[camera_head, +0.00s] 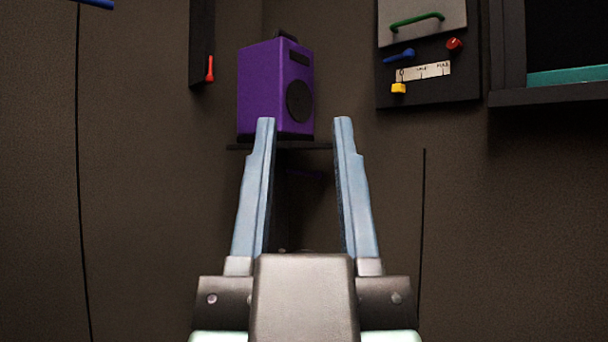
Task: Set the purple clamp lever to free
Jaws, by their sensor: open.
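A small dark purple bar (306,174) shows in deep shadow below the shelf, between my fingers as seen here. It looks like a lever, but its setting and any free mark cannot be read. My gripper (304,122) is open and empty, with two pale blue fingers pointing up and away from me. The fingertips overlap the shelf and the lower part of a purple box in the picture. I see no contact with the bar, and its depth from the fingers is hard to tell.
The purple speaker-like box (268,90) stands on a thin dark shelf (237,147). A red lever (210,69) is at upper left. A panel at upper right has a green handle (416,20), blue lever (398,56), red knob (454,44) and yellow slider (398,88).

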